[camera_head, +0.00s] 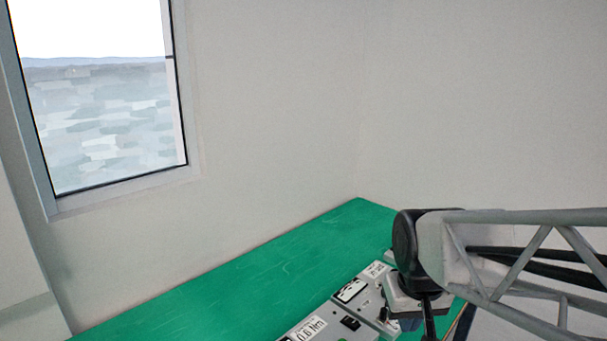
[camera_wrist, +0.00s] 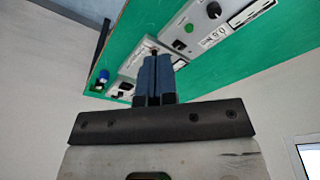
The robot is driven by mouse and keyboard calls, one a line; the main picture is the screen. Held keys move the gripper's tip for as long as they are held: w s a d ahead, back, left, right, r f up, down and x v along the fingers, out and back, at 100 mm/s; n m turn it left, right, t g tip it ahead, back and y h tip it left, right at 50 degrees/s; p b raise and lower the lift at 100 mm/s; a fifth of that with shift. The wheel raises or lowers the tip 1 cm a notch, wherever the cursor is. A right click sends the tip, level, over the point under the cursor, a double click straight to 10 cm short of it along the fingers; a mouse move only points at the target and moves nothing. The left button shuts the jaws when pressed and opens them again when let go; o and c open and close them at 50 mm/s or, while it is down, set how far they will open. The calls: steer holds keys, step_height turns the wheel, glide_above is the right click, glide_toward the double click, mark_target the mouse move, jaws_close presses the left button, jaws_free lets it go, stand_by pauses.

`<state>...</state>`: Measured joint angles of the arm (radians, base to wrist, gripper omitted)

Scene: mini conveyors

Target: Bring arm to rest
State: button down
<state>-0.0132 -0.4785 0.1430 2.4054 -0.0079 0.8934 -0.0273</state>
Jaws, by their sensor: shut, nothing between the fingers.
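My gripper (camera_wrist: 154,62) shows in the wrist view with its two dark blue fingers pressed together and nothing between them. It points toward the green table (camera_wrist: 190,74) and the grey control boxes on it. In the head view my arm comes in from the right edge, over the right end of the green table (camera_head: 220,285). The fingertips are hard to make out there, low behind the black wrist joint. I cannot tell how far the fingers are from the boxes.
Grey control boxes (camera_head: 317,329) with labels and switches stand along the table's near edge. One box (camera_wrist: 205,25) has a green button and a black knob. A blue knob (camera_wrist: 103,76) is left of my fingers. A window (camera_head: 100,110) is in the left wall. The table's back is clear.

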steer(key=s+r, duration=0.1)
steer(key=s, duration=0.7)
steer(key=shift+s+d+m+t, duration=0.3)
steer(key=shift+s+d+m, duration=0.05)
steer(key=shift+d+m, duration=0.05)
stand_by(0.7)
